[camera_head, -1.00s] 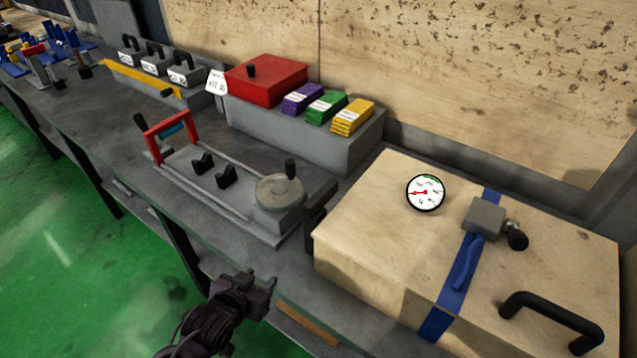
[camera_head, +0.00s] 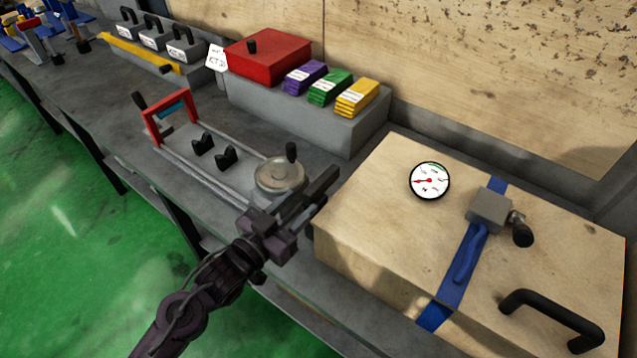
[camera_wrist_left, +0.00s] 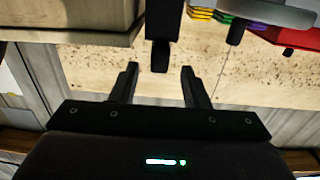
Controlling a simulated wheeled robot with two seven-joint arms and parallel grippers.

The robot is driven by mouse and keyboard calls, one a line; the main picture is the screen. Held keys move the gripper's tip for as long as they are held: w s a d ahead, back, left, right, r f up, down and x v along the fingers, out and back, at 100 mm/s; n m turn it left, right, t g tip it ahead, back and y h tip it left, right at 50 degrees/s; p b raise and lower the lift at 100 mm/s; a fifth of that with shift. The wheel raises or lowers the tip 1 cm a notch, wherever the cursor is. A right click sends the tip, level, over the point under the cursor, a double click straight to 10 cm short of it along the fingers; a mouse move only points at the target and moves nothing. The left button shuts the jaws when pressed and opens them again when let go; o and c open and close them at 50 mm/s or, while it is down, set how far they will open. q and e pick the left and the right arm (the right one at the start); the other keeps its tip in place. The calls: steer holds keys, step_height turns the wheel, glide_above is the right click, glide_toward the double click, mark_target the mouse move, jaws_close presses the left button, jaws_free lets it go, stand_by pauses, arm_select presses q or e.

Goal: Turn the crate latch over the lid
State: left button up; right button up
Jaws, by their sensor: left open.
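The crate is a pale wooden box (camera_head: 380,205) at the right of the bench in the head view. Its latch, a dark bar (camera_head: 322,188), stands at the crate's left side, beside the lid rather than across it. In the left wrist view the dark latch (camera_wrist_left: 162,30) comes down from the top edge, its end near the gap between my fingertips. My left gripper (camera_head: 292,222) is open at the latch's near end. Its two fingers (camera_wrist_left: 160,68) are apart with nothing gripped; contact cannot be told. My right gripper is not in view.
On the lid are a round gauge (camera_head: 429,181), a blue strap (camera_head: 455,283) with a grey block (camera_head: 490,209), and a black handle (camera_head: 550,318). A fixture with a round disc (camera_head: 280,174) lies close left of my gripper. A red box (camera_head: 268,55) stands behind.

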mark_target(318, 183)
arm_select(q)
steer(key=p+x, duration=0.1)
steer(key=x, duration=0.5)
steer(key=shift+w+r+p, duration=0.1)
steer(key=shift+r+p, duration=0.05)
steer(key=shift+p, duration=0.15)
steer(key=shift+w+d, duration=0.4)
jaws_close()
